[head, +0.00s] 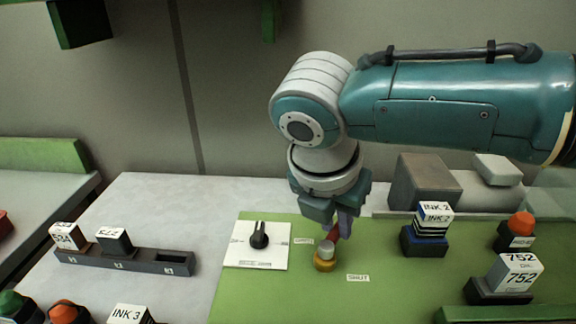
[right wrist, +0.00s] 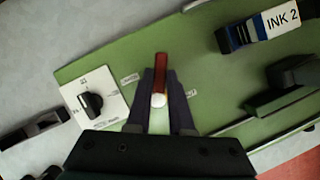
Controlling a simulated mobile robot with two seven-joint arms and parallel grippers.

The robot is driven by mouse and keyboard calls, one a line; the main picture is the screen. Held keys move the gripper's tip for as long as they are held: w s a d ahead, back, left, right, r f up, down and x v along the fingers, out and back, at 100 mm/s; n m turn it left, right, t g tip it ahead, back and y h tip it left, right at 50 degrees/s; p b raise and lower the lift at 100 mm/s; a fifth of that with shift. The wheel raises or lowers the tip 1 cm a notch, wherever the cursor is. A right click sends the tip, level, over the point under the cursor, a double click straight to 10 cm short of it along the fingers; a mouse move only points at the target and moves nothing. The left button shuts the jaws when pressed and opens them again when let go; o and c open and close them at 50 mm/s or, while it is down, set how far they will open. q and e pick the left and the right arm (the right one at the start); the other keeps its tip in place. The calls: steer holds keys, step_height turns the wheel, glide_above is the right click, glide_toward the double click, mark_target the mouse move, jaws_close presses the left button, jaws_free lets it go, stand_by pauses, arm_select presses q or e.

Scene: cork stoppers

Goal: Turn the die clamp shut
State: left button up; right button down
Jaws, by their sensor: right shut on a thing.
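The die clamp (head: 325,263) is a small yellow round base with a pale hub and a red lever (head: 333,235), on the green mat. An OPEN label (head: 304,240) lies to its left and a SHUT label (head: 358,278) to its lower right. In the right wrist view the red lever (right wrist: 161,67) sticks out past the pale hub (right wrist: 158,100), pointing up the picture between the two labels. My right gripper (head: 338,230) reaches down from above, its purple fingers (right wrist: 162,85) on either side of the lever and shut on it. My left gripper is not in view.
A white plate with a black knob (head: 260,240) lies left of the clamp. The INK 2 block (head: 434,220) and 752 block (head: 519,273) stand to the right. A dark slotted rack (head: 135,262) is at left, grey blocks (head: 425,183) behind.

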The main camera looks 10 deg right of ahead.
steer(key=m, duration=0.1)
steer(key=m+g, duration=0.1)
steer(key=shift+s+d+m+h, duration=0.15)
steer(key=shift+s+m+h, duration=0.15)
steer(key=shift+m, duration=0.1)
steer(key=m, duration=0.1)
steer(key=m+g, duration=0.1)
steer(key=shift+s+d+m, duration=0.15)
steer(key=shift+s+m, duration=0.05)
steer(key=shift+m, duration=0.2)
steer(key=m, duration=0.1)
steer(key=m+g+b, duration=0.1)
steer(key=shift+s+f+m+h, duration=0.1)
steer(key=shift+s+m+h, duration=0.2)
steer(key=shift+h, duration=0.1)
steer(key=shift+s+m+g+b, duration=0.2)
steer(key=shift+m+g+b, duration=0.15)
steer(key=shift+m+b, duration=0.5)
steer(key=shift+s+m+g+b, duration=0.15)
steer(key=shift+m+g+b, duration=0.3)
steer(key=shift+m, duration=0.7)
steer(key=c, duration=0.8)
jaws_free()
